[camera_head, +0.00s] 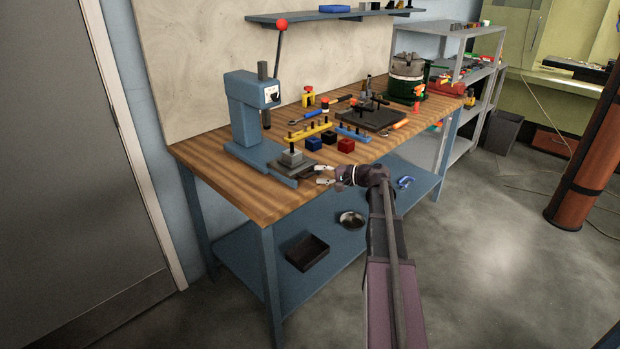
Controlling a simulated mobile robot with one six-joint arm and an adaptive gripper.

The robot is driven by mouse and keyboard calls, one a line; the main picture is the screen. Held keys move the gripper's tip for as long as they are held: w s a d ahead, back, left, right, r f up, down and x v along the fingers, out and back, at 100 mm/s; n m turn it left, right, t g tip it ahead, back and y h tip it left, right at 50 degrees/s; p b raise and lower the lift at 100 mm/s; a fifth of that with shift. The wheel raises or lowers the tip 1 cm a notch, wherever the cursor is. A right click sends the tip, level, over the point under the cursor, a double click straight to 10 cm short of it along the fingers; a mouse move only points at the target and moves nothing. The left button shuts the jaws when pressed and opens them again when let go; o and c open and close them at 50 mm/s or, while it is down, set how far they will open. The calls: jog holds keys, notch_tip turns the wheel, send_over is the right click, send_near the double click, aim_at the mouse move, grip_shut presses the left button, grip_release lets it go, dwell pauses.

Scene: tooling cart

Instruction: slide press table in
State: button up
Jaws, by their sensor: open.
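The blue arbor press (246,112) stands at the left end of the wooden workbench, with a red-knobbed lever (281,26) pointing up. Its press table (301,170) is a dark flat slide at the front of the press base, extending toward the bench's front edge. A grey block (291,158) sits on it. My gripper (321,174) is open at the front right end of the press table, with its fingers pointing left toward it. Whether the fingers touch the table's handle cannot be told at this size.
The bench top (215,148) holds red and blue blocks, a yellow rack (309,132), tools and a dark plate (370,119) right of the press. A lower blue shelf (330,250) carries a black tray (307,252) and a round dish (351,220). The floor at right is mostly clear.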

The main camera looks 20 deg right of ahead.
aim_at(313, 174)
jog(key=shift+x, duration=1.6)
grip_shut()
